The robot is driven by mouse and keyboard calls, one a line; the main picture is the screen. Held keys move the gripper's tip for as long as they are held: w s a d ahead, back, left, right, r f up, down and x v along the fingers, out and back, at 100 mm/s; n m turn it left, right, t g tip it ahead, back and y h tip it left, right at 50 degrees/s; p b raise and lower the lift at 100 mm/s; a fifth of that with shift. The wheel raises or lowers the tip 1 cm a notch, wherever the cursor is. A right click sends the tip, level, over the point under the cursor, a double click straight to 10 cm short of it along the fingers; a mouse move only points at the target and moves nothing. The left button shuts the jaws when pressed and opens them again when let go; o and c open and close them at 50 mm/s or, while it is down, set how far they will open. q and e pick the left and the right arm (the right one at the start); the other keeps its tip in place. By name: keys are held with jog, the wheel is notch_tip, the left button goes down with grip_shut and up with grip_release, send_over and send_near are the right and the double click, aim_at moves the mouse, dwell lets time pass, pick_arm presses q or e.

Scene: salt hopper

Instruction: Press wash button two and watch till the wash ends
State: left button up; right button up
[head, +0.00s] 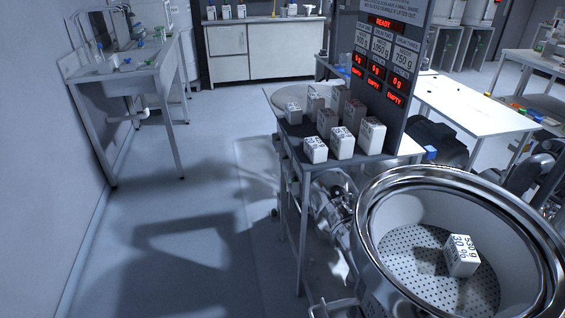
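A dark upright panel (389,58) stands behind the cart, with a red lit display reading READY (383,22). I cannot make out any wash button. A round steel drum (385,205) with a perforated floor is at the lower right. One white block (461,255) marked 30 % and what looks like 550 g lies inside on that floor. Neither of my grippers can be made out in the head view.
A narrow cart (304,178) holds several white and grey-brown blocks (342,143), left of the drum. A sink bench (150,68) stands along the left wall. White tables (480,105) are at the right. The floor (200,160) at centre left is clear.

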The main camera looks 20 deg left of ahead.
pick_arm(q)
grip_shut()
dwell(0.3)
dwell(1.3)
